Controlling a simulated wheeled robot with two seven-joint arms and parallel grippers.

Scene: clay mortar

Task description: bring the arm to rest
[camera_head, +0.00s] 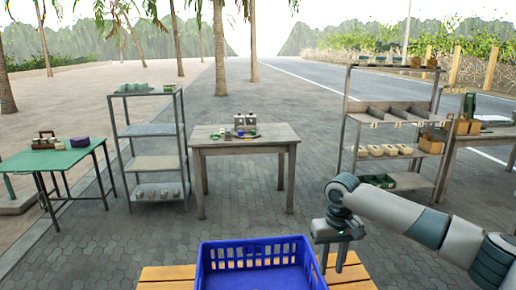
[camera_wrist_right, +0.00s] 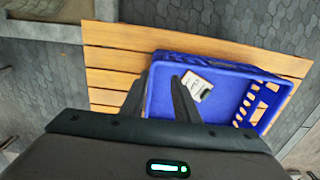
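My right arm comes in from the right in the head view. Its gripper (camera_head: 333,262) points down above the right edge of the slatted wooden table, just right of the blue crate (camera_head: 255,247). In the right wrist view the two fingers of the gripper (camera_wrist_right: 160,88) stand apart with nothing held between them. The blue crate (camera_wrist_right: 222,68) lies beyond and below them there. A small white item with a dark mark (camera_wrist_right: 196,86) lies inside the crate, partly beside a finger. My left gripper is not in view.
The slatted wooden table (camera_head: 165,277) bears the crate. Ahead stand a grey wooden table (camera_head: 222,140) with small items, a left metal shelf (camera_head: 152,130), a right shelf (camera_head: 405,107) with bins, and a green table (camera_head: 50,158). Paved floor between them is clear.

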